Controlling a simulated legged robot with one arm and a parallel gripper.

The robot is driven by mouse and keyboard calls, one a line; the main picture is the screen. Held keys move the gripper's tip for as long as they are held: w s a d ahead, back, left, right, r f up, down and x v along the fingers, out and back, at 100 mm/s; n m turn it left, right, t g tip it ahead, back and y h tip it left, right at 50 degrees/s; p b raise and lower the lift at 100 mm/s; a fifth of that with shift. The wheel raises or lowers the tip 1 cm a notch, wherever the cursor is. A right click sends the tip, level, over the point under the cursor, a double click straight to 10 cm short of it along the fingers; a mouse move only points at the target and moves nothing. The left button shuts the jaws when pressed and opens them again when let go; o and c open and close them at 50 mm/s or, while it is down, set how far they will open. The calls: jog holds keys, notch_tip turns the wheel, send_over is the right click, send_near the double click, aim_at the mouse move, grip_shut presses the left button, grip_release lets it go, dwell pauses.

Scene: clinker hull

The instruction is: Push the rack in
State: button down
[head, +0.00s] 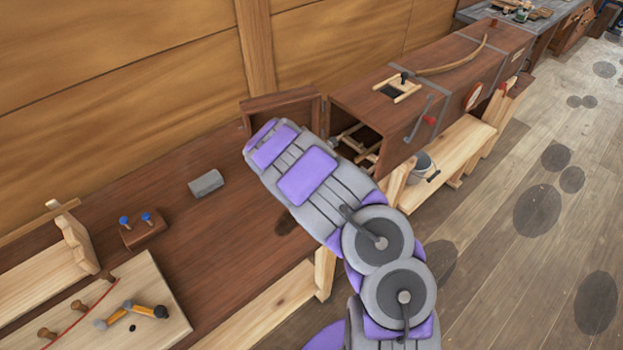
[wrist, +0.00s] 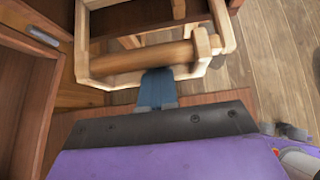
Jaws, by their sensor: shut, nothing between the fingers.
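The light wooden rack (head: 350,143) shows partly in the head view, inside the open end of the long dark wooden box (head: 400,121); my arm hides much of it. In the wrist view the rack (wrist: 84,45) is close ahead, with a round crossbar (wrist: 145,58) at its near end. My gripper (wrist: 157,82) is shut and empty, its blue fingertips right at the crossbar's near side. I cannot tell for sure if they touch it. In the head view my arm covers the gripper.
The box's open door (head: 280,104) stands at its left; a wooden panel also fills the left of the wrist view. A grey block (head: 206,184) and a wooden block with blue pegs (head: 142,228) lie on the bench (head: 230,235). A bucket (head: 424,168) stands below the box.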

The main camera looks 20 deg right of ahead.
jog(key=d, duration=0.1)
jog(key=w+d, duration=0.1)
jog(key=d, duration=0.1)
jog(key=shift+w+d, duration=0.25)
jog(key=shift+d, duration=0.15)
jog(key=shift+w+d, duration=0.15)
jog(key=shift+d, duration=0.35)
jog(key=shift+r, duration=0.1)
jog(key=shift+a, duration=0.4)
jog(key=a+f+p+v, duration=0.1)
jog(key=p+v, duration=0.1)
jog(key=v, duration=1)
jog(key=shift+s+f+p, duration=0.2)
jog(key=shift+s+p, duration=0.1)
jog(key=shift+p, duration=0.1)
